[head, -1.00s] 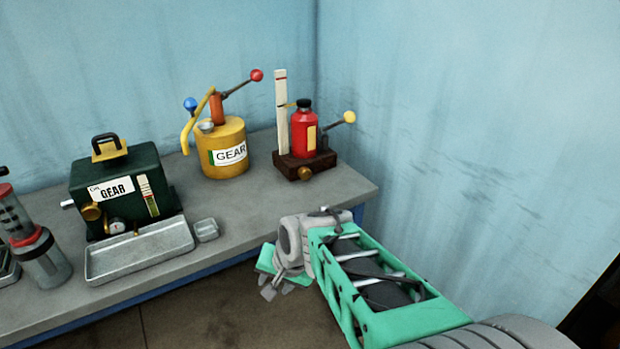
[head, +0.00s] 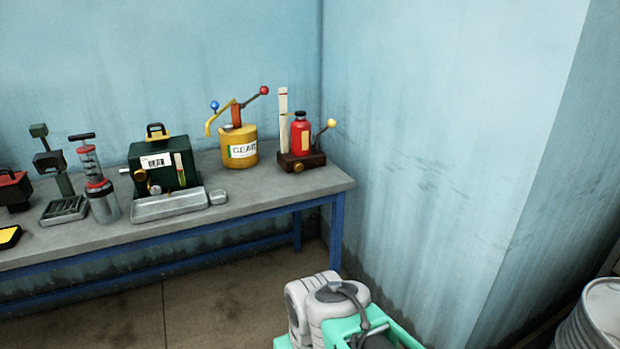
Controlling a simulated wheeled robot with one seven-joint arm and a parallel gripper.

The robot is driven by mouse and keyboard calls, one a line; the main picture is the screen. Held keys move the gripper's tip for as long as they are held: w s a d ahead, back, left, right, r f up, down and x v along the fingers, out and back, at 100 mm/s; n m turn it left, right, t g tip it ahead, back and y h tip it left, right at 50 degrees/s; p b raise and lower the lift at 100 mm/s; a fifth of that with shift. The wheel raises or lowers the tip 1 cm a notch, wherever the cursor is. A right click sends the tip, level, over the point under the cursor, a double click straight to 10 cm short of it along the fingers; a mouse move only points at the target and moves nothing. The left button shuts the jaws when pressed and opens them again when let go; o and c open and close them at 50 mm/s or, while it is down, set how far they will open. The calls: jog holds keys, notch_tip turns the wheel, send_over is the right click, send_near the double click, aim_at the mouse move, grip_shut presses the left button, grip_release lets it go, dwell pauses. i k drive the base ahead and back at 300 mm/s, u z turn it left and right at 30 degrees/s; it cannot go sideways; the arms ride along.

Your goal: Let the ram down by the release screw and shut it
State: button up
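The red ram (head: 301,136) stands upright on a dark brown base (head: 315,159) at the right end of the bench. A brass release screw (head: 298,167) sits low on the front of the base. A lever with a yellow knob (head: 331,123) rises at its right side, and a pale upright scale (head: 283,120) stands at its left. My arm shows at the bottom of the head view, well short of the bench. My gripper's fingers are below the picture edge, so I cannot see them.
The grey bench (head: 255,195) has a yellow GEAR can (head: 239,150) left of the ram, then a green GEAR box (head: 164,164) and a shallow tray (head: 168,206). A wall stands close on the right. A pale drum (head: 603,310) is at lower right. Floor before the bench is clear.

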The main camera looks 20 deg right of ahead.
aim_at(297, 165)
jog(key=z, duration=0.65)
jog(key=i, duration=1.6)
jog(key=u, duration=0.7)
jog(key=i, duration=0.55)
jog(key=u, duration=0.55)
